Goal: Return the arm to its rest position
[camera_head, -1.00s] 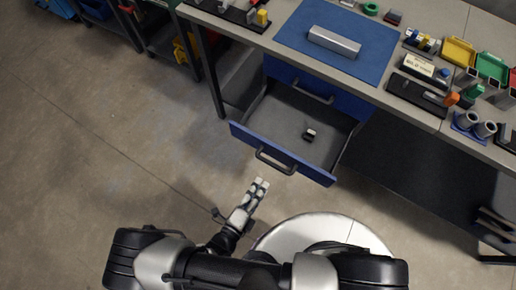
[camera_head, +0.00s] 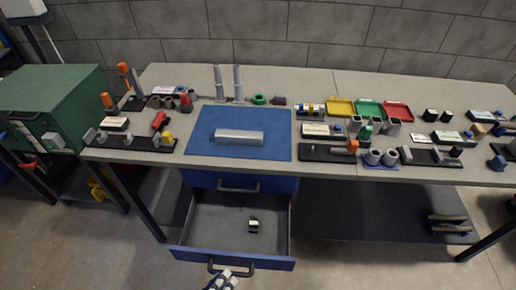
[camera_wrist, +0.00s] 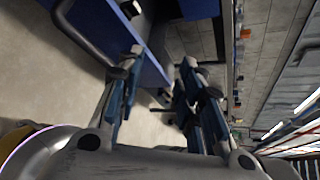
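My gripper (camera_head: 222,280) shows at the bottom edge of the head view, in front of the open drawer's handle and apart from it. Most of my arm is out of that view. In the wrist view the two fingers (camera_wrist: 158,68) stand apart with nothing held between them. The blue drawer (camera_head: 232,259) under the bench is pulled out, with a small black and white object (camera_head: 253,226) inside. Its blue front also shows close by in the wrist view (camera_wrist: 152,72).
The workbench (camera_head: 330,85) carries a blue mat (camera_head: 270,150) with a silver bar (camera_head: 238,137), coloured trays (camera_head: 369,110) and several small parts. A green cabinet (camera_head: 60,95) stands at the left. The drawer projects toward me. Open floor (camera_head: 360,265) lies right of it.

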